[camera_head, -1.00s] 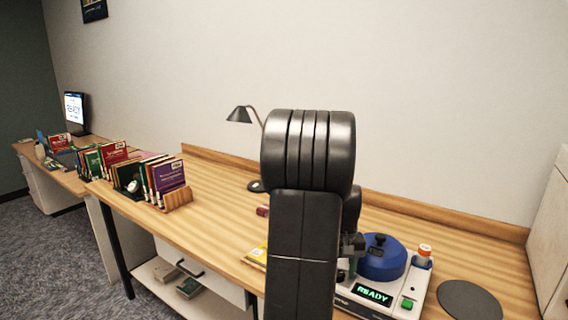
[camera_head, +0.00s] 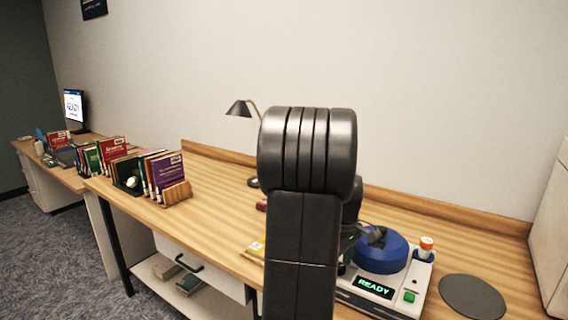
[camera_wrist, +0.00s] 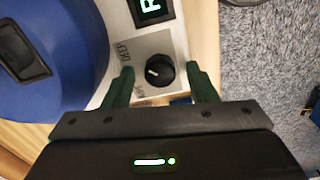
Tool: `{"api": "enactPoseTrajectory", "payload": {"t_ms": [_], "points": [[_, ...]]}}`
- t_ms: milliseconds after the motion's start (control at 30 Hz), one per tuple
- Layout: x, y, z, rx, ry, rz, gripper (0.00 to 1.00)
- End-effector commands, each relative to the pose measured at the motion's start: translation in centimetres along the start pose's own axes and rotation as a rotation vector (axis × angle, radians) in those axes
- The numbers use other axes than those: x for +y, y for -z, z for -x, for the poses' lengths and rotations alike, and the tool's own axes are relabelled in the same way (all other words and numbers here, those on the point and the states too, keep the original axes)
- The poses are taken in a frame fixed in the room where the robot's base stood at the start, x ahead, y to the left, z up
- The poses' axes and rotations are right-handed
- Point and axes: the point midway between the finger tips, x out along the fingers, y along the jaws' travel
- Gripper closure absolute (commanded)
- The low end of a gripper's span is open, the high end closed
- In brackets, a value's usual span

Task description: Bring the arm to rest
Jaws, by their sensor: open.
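My gripper (camera_wrist: 161,82) is open in the wrist view, with its two green fingers apart and nothing held. A black knob (camera_wrist: 159,71) on a device panel shows between the fingertips; I cannot tell the gap between them. The device (camera_head: 412,289) is a white unit with a blue round lid (camera_head: 380,255), a lit READY display (camera_head: 374,288) and a green button (camera_head: 409,297). In the head view my arm stands upright in the middle and hides most of my gripper, which is at the device's left side.
The wooden desk (camera_head: 225,205) carries a book rack (camera_head: 177,193), a lamp (camera_head: 240,109), a yellow packet (camera_head: 254,250) and a dark round pad (camera_head: 472,296). A pale cabinet (camera_head: 553,250) bounds the right; mid-left desk is clear.

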Motion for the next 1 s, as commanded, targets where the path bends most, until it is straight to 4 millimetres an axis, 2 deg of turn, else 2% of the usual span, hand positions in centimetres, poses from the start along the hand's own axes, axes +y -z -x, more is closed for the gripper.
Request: {"api": "enactPoseTrajectory", "payload": {"t_ms": [333,767,1000], "points": [[-0.03,-0.02,-0.03,0.0,0.001,0.151,0.48],[-0.06,-0.05,-0.01,0.0,0.001,0.159,0.48],[-0.61,-0.68,-0.68,-0.003,0.01,0.128,0.48]]}}
